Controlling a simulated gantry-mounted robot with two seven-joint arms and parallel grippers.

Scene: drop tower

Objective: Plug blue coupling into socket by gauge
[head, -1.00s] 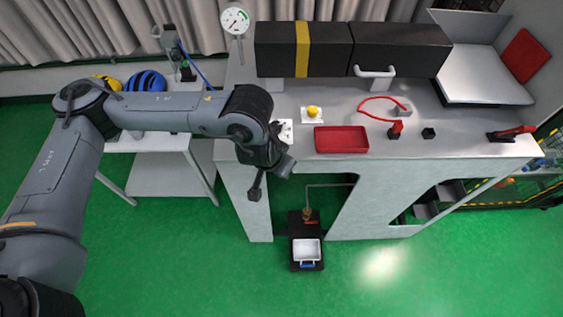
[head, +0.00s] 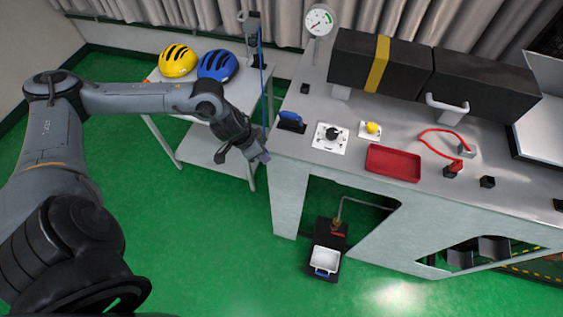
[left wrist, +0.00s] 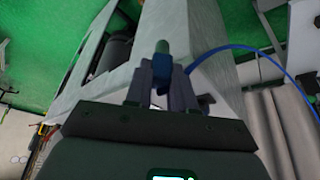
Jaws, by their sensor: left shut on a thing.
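In the left wrist view my left gripper (left wrist: 160,88) is shut on the blue coupling (left wrist: 161,76), whose greenish tip points away from the palm. A blue hose (left wrist: 232,47) curves to the right there. In the head view the left gripper (head: 258,157) hangs by the bench's front left corner; the coupling cannot be made out. The round white gauge (head: 319,20) stands on a stem at the bench's back left. A small black block (head: 305,88) sits below it; whether it is the socket, I cannot tell. My right gripper is not in view.
A blue-handled part (head: 290,120), a black knob plate (head: 331,134), a yellow button (head: 372,129) and a red tray (head: 393,163) lie along the bench (head: 345,98). Yellow (head: 178,60) and blue (head: 217,65) helmets rest on the side table. A black box (head: 380,68) stands behind.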

